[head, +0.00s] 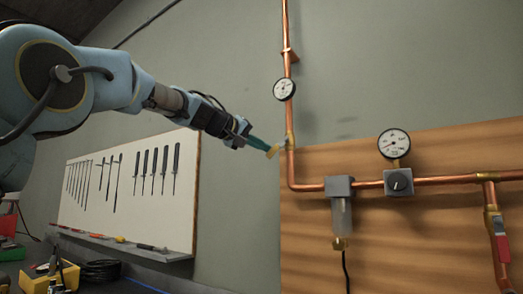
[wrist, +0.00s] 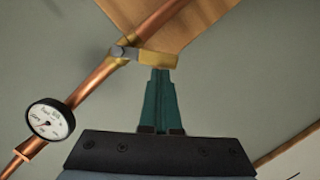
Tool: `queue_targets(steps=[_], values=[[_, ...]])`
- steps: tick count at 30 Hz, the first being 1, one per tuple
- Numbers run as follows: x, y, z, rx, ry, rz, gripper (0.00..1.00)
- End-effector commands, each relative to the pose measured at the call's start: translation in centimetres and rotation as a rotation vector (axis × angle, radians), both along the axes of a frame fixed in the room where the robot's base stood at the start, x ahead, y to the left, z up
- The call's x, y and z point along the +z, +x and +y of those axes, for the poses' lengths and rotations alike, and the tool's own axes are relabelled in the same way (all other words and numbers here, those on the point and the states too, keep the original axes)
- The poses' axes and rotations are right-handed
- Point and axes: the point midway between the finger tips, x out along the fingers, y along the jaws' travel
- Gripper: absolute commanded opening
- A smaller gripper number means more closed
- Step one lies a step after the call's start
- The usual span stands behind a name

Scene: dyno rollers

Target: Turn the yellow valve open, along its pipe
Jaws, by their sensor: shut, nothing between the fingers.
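The yellow valve handle (head: 272,152) sticks out to the left of the vertical copper pipe (head: 287,115) in the head view. In the wrist view the yellow handle (wrist: 158,59) extends right from a grey hub (wrist: 122,52) on the diagonal pipe, at a clear angle to it, not along it. My gripper (head: 264,147) has green fingers, shut together and empty. In the wrist view the fingertips (wrist: 161,73) end right at the near edge of the handle's outer part. I cannot tell whether they touch it.
A round gauge (head: 284,89) sits on the pipe above the valve. A wooden board (head: 440,150) carries a filter (head: 341,215), a regulator (head: 398,182) with a gauge (head: 394,143), and a red handle (head: 503,249). A tool board (head: 130,185) hangs at left. The wall around the gripper is clear.

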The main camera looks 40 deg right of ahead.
Motion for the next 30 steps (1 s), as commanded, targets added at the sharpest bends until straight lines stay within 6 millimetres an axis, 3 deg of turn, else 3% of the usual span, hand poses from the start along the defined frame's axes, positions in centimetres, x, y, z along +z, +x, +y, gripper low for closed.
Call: queue_targets(steps=[3,21,30], values=[[-1.4,-0.2,-0.1,-0.002,-0.026,0.108,0.00],[-3.7,-2.2,-0.6,-0.003,-0.160,0.620,0.00],[-3.9,-3.0,-0.8,-0.003,-0.179,0.691,0.00]])
